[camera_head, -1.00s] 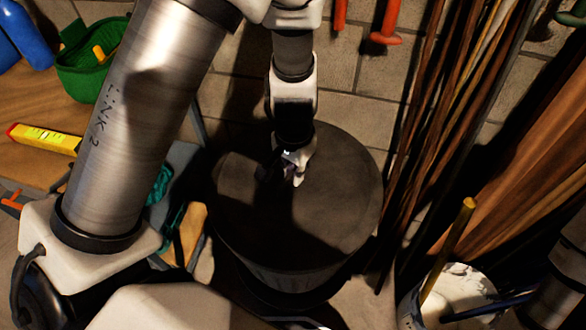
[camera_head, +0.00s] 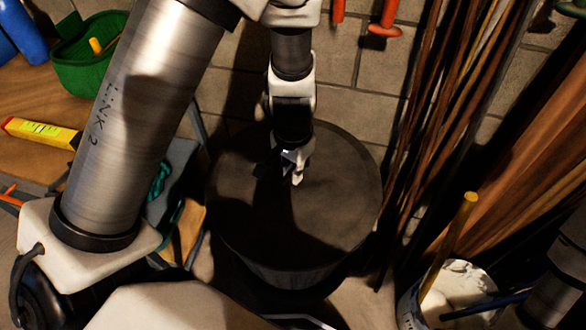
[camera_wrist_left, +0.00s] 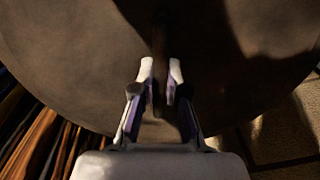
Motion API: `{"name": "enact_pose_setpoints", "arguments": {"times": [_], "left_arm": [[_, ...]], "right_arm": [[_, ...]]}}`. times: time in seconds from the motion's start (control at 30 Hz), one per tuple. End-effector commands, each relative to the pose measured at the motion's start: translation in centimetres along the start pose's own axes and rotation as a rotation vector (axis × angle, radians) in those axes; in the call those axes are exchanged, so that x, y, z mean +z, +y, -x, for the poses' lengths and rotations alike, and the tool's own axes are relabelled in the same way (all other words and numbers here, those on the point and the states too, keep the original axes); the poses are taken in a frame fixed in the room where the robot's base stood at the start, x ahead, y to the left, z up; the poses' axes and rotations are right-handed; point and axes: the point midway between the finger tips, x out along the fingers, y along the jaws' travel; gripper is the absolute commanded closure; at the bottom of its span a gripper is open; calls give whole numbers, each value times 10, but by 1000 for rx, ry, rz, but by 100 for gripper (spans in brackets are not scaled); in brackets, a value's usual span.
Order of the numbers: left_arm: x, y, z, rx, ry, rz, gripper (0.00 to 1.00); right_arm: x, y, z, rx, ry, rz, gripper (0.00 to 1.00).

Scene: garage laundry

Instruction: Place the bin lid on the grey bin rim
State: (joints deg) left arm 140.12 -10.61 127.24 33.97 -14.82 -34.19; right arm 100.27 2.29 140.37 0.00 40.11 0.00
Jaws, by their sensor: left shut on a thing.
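The bin lid (camera_head: 335,205) is a wide, dark round disc. In the head view it covers the top of the grey bin (camera_head: 290,277), whose side shows only below the lid's front edge. The rim is hidden, so I cannot tell whether the lid touches it. My left gripper (camera_head: 292,168) points down at the lid's middle. In the left wrist view the two fingers (camera_wrist_left: 161,88) are shut on the lid's thin raised handle (camera_wrist_left: 160,45), and the lid's surface (camera_wrist_left: 80,55) fills the upper part. My right gripper is not seen.
Long wooden poles (camera_head: 440,120) lean against the block wall right of the bin. A white bucket (camera_head: 410,308) with a yellow-handled tool stands at the lower right. A wooden bench (camera_head: 30,160) on the left holds a yellow level (camera_head: 40,132) and a green basket (camera_head: 85,55).

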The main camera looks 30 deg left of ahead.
Motion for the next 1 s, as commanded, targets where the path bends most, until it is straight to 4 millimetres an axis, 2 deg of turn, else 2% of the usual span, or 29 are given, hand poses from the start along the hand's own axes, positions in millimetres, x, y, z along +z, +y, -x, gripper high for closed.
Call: {"name": "enact_pose_setpoints", "arguments": {"times": [0.67, 0.7, 0.77, 0.8, 1.0], "left_arm": [[0, 0, -9, 0, 0, 0, 100], [0, 0, -9, 0, 0, 0, 84], [0, 0, -9, 0, 0, 0, 63], [0, 0, -9, 0, 0, 0, 58], [0, 0, -9, 0, 0, 0, 58]], "right_arm": [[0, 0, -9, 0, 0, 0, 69], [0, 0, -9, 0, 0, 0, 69], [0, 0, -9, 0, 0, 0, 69], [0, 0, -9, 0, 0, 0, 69], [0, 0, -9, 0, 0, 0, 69]]}}
